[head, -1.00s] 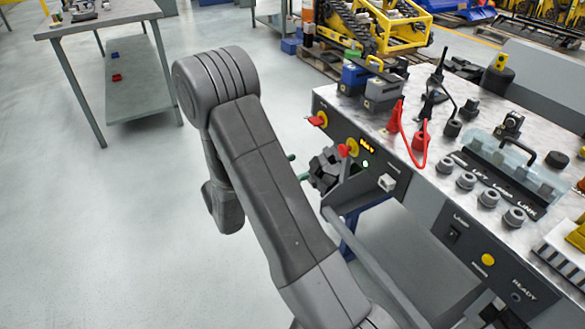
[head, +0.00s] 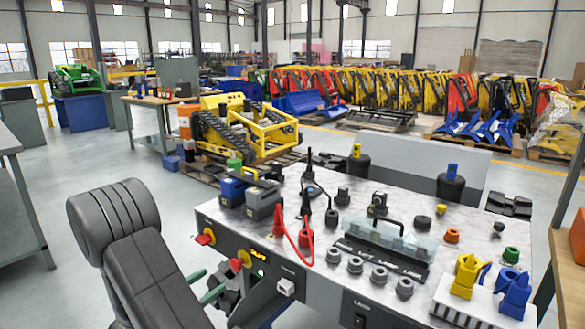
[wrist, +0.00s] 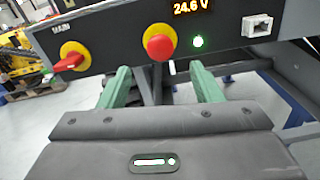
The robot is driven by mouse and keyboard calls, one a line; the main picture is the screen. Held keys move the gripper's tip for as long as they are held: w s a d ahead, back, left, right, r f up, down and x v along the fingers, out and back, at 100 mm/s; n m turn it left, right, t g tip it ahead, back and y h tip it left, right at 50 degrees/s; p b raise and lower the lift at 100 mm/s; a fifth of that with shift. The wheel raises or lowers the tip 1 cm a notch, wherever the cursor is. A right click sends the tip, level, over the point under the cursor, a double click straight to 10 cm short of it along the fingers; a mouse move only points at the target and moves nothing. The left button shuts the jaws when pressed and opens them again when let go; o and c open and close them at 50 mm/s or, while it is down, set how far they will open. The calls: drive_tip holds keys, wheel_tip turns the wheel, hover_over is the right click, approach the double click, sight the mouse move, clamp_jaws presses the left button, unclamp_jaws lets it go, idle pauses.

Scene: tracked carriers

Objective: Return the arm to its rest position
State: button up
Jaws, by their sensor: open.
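My gripper (wrist: 163,77) shows in the wrist view with its two green fingers apart and nothing between them. The fingers point at the front panel of the workbench, below the red emergency button (wrist: 160,47) and the red rotary switch (wrist: 69,61). I cannot tell whether they touch anything. In the head view my grey arm is folded at the lower left. The green fingers of my gripper (head: 204,286) show just to its right, in front of the bench panel. The rest of the gripper is hidden behind the arm.
The marble-topped bench (head: 330,232) carries battery packs (head: 262,199), red leads (head: 305,240), a clear-lidded case (head: 380,245) and several knobs. A yellow tracked carrier (head: 262,130) stands behind on a pallet (head: 200,170). Open floor (head: 60,180) lies left of my arm.

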sight(234, 266)
drive_tip(key=x, duration=0.7)
drive_tip(key=shift+w+d+b, duration=0.15)
drive_tip(key=shift+w+b, duration=0.05)
drive_tip(key=shift+b, duration=0.15)
drive_tip(key=shift+s, duration=0.1)
